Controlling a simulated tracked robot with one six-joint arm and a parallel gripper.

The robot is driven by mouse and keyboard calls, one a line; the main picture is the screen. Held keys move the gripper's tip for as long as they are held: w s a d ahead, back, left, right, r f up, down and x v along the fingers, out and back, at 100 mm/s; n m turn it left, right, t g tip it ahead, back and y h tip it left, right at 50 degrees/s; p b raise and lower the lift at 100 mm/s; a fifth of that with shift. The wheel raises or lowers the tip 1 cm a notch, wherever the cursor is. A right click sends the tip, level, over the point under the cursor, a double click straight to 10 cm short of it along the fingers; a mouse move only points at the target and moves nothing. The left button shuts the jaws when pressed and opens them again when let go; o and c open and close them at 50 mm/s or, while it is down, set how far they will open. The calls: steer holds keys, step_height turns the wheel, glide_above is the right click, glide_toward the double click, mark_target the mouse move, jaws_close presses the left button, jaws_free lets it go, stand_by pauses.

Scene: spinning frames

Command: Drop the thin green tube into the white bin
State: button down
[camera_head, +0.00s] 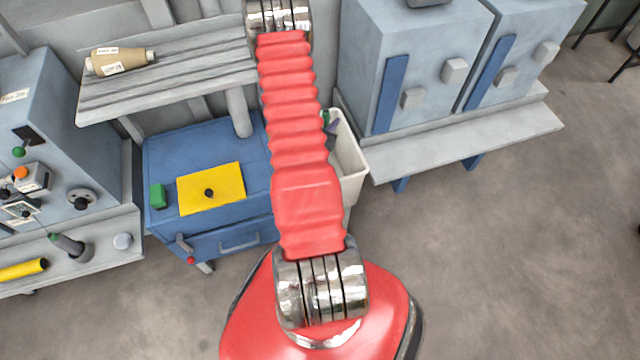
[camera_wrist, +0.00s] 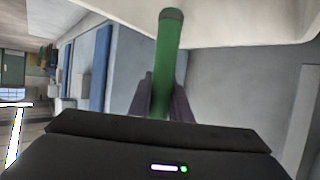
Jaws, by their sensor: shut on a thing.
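The thin green tube (camera_wrist: 165,65) stands between the two dark fingers of my gripper (camera_wrist: 160,98) in the wrist view. My gripper is shut on it, and its grey end cap points up in that picture. The white bin (camera_head: 350,160) stands behind my red arm in the head view, partly hidden by it. A bit of green tube (camera_head: 326,117) and a dark part of my gripper (camera_head: 331,128) show at the bin's opening. A pale white surface, seemingly the bin (camera_wrist: 245,22), fills the top of the wrist view, close behind the tube. Contact between them cannot be told.
Grey cabinets (camera_head: 425,70) with blue handles stand on a bench right of the bin. A blue cabinet (camera_head: 205,150) with a yellow plate (camera_head: 212,188) stands left. The floor at the right is clear.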

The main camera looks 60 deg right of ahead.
steer(key=shift+f, duration=1.65)
steer(key=c, duration=1.6)
jaws_free()
steer(key=shift+o, duration=0.2)
steer(key=shift+a, duration=0.1)
steer(key=v, duration=1.3)
steer(key=shift+a, duration=0.3)
